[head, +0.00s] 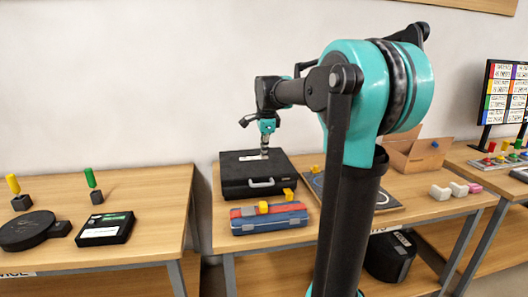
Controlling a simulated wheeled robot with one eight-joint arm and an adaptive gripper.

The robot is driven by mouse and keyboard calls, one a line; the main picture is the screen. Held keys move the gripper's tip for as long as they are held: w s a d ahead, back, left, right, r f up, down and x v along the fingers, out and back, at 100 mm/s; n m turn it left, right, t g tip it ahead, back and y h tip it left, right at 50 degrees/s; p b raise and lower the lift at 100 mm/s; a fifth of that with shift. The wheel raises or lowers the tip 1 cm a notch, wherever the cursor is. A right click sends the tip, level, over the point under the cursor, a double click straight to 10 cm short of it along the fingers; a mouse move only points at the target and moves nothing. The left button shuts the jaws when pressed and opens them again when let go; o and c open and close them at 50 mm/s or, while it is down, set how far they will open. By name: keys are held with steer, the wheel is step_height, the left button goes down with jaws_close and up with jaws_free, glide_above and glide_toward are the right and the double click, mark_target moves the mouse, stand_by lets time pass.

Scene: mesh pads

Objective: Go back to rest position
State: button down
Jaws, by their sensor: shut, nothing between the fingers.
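My gripper (264,154) is at the end of my teal and black arm, left of the picture's middle. It points down in front of or over the black case (240,188) on the middle table. It is small in the view, its fingers look together, and I see nothing held in it. Whether its tips touch the case's top cannot be told. My arm's upper links cross the right half of the view and hide part of the middle table.
A red and blue toolbox (270,222) with yellow blocks lies before the case. An open cardboard box (412,156) and pale blocks (440,192) stand to the right. The left table (150,225) holds dark pads and upright handles. A gap separates these tables.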

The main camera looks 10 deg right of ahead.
steer(key=s+d+f+n+t, duration=0.1)
steer(key=s+d+f+n, duration=0.1)
steer(key=s+f+n, duration=1.6)
steer(key=s+f, duration=0.6)
steer(key=s, duration=0.3)
steer(key=shift+s+f+t, duration=0.3)
steer(key=shift+s+t, duration=0.1)
steer(key=shift+d, duration=0.1)
